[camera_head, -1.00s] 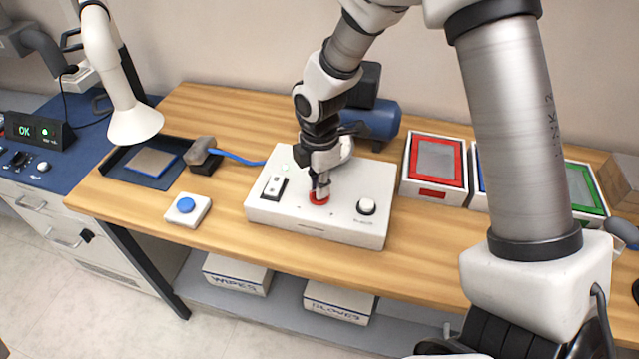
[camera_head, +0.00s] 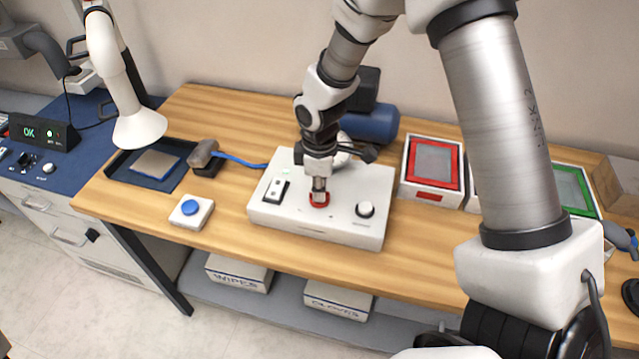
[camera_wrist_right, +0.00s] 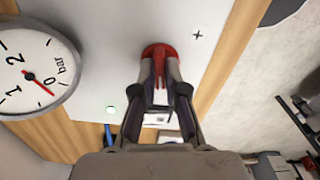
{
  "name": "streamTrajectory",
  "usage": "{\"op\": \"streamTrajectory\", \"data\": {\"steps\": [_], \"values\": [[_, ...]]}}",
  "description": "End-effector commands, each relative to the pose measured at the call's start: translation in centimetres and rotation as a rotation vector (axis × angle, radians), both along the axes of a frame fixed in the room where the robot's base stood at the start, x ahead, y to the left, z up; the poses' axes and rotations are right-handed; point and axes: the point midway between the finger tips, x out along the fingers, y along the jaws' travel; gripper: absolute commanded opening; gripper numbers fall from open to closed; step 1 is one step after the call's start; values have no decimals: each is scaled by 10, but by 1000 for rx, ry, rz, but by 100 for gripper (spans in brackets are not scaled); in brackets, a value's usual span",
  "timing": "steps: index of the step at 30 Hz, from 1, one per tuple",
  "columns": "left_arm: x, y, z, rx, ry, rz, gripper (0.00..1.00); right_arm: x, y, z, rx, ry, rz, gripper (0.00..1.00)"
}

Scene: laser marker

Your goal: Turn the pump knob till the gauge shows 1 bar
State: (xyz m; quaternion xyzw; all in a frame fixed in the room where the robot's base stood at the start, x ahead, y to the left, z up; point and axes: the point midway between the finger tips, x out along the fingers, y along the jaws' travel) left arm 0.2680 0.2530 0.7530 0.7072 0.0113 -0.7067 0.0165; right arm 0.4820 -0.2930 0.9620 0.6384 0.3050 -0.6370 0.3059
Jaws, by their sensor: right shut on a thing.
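The red pump knob (camera_head: 319,200) is on top of a white pump box (camera_head: 270,221) on the wooden bench. My right gripper (camera_head: 319,188) points down at it with its fingers shut on the knob. The right wrist view shows the fingertips (camera_wrist_right: 161,75) around the red knob (camera_wrist_right: 157,50). The gauge (camera_wrist_right: 35,68), a white dial marked "bar", is at the left there, partly cut off. Its red needle points to the lower right; I cannot tell the exact reading. In the head view the gauge is mostly hidden behind the gripper. My left gripper is not in view.
A blue button box (camera_head: 191,211) is at the left. A blue cylinder (camera_head: 372,124) stands behind the pump box, framed trays (camera_head: 432,164) to the right.

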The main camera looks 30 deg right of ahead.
Motion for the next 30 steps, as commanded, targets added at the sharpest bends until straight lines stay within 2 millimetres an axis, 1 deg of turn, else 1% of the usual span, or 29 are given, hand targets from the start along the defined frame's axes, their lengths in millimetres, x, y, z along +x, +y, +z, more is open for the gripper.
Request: {"op": "streamTrajectory", "data": {"steps": [1,13,30], "values": [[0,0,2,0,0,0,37,-3,0,-2,0,10,-43,0],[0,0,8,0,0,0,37,-4,0,-3,-1,12,-423,0],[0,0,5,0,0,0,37,-4,0,-4,-2,10,-964,0]]}}
